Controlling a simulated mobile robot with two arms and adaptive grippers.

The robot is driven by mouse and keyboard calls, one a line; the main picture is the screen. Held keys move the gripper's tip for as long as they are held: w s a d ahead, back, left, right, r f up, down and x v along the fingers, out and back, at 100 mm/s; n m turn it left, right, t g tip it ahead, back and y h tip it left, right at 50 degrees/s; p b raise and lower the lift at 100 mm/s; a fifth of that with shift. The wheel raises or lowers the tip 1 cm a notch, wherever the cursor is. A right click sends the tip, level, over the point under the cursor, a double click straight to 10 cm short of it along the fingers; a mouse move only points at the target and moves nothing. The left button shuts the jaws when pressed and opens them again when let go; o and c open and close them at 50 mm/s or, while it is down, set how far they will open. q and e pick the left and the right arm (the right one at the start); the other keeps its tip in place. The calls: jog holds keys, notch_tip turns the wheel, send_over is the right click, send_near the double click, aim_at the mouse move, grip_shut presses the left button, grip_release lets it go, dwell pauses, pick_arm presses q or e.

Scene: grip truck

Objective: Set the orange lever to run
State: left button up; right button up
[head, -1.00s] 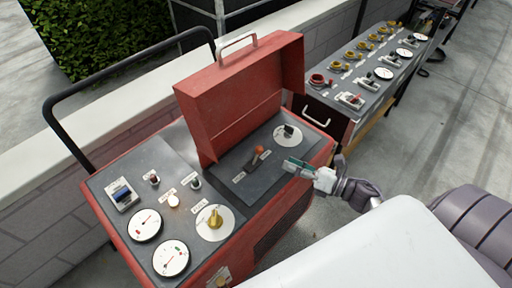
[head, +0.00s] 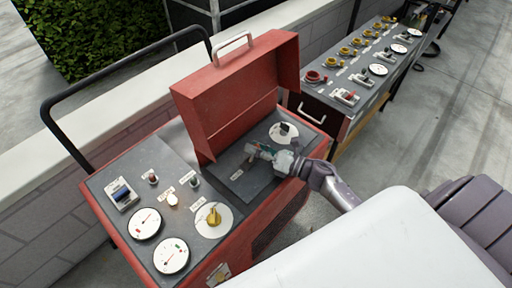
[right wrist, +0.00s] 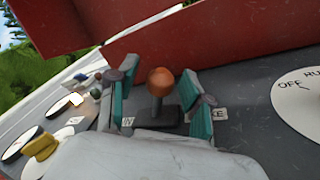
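The orange lever (right wrist: 161,82) has a round orange knob on a dark stalk rising from a dark base. In the right wrist view it stands between the two teal-padded fingers of my right gripper (right wrist: 160,105). The gripper is open, with gaps visible on both sides of the stalk. Partly readable labels lie on both sides of the lever base; one ends in "KE". My left gripper is not in view.
The raised red lid (head: 238,90) stands behind the gripper. A white dial (head: 284,133) with a dark knob is beside it; the right wrist view shows "OFF" on it. The left panel carries gauges (head: 171,255) and a yellow knob (head: 213,217). Another console (head: 372,70) stands at upper right.

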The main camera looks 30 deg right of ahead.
grip_shut()
jog(key=shift+a+r+n, duration=0.1)
jog(key=shift+a+n, duration=0.05)
jog(key=shift+n, duration=0.15)
jog(key=n, duration=0.1)
jog(key=a+n, duration=0.1)
jog(key=shift+s+a+r+n+g+h, duration=0.1)
jog(key=shift+s+r+n+g+h, duration=0.1)
jog(key=shift+s+n+g+h, duration=0.1)
jog(key=n, duration=0.1)
jog(key=a+n+h, duration=0.1)
jog(key=n, duration=0.1)
jog(key=shift+s+a+r, duration=0.1)
jog(key=shift+s+a, duration=0.15)
jog(key=shift+a, duration=0.05)
jog(key=n, duration=0.1)
jog(key=a+n, duration=0.1)
jog(key=shift+s+a+n+g+h, duration=0.2)
jog(key=shift+n+g+h, duration=0.1)
jog(key=shift+n+h, duration=0.1)
jog(key=shift+s+a+f+n+h, duration=0.15)
jog(key=shift+a+f+n+h, duration=0.2)
jog(key=shift+n, duration=0.45)
jog(key=shift+f, duration=0.1)
